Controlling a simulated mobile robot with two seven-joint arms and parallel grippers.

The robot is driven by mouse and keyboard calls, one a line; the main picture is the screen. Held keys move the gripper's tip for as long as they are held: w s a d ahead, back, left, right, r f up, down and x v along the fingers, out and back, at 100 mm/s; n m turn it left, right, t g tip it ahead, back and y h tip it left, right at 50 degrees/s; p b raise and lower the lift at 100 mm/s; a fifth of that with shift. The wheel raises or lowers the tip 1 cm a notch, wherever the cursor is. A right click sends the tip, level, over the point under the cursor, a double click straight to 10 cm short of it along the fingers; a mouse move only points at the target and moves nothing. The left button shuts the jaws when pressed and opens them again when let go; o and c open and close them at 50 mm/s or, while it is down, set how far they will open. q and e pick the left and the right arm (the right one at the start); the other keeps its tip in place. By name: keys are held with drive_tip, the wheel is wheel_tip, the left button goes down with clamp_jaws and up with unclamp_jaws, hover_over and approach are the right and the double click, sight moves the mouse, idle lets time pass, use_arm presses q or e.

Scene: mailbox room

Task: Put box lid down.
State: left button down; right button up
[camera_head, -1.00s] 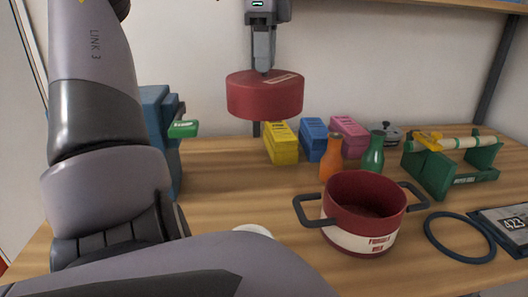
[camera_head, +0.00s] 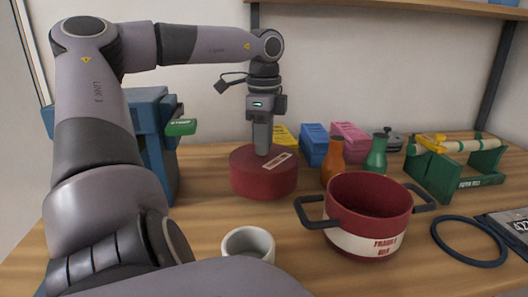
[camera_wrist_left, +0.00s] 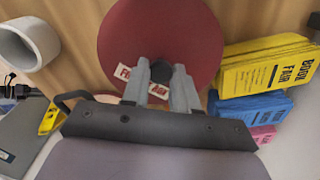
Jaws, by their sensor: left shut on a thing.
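The box lid (camera_head: 264,178) is a round dark red lid with a pale label on top. It is at table level, left of the red pot-shaped box (camera_head: 371,205); whether it touches the wood I cannot tell. My left gripper (camera_head: 262,150) points straight down and is shut on the lid's knob. In the left wrist view the lid (camera_wrist_left: 160,40) fills the upper middle, with the gripper fingers (camera_wrist_left: 162,82) around its dark knob. The box is open on top, with two dark side handles and a cream label band. My right gripper is not in view.
A white cup (camera_head: 248,242) stands in front of the lid. Yellow (camera_head: 285,138), blue (camera_head: 313,144) and pink (camera_head: 350,140) boxes stand behind. Orange (camera_head: 333,160) and green (camera_head: 376,154) bottles stand behind the pot. A dark ring (camera_head: 469,241) lies at right.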

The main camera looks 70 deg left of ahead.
use_arm(q)
wheel_tip(320, 180, down, 3)
drive_tip(key=shift+r, duration=0.2)
drive_tip(key=shift+f, duration=0.15)
drive_tip(key=c, duration=0.9)
unclamp_jaws()
drive_tip(key=shift+o, duration=0.2)
drive_tip(key=shift+r, duration=0.6)
wheel_tip(320, 180, up, 11)
drive_tip(key=p, duration=0.2)
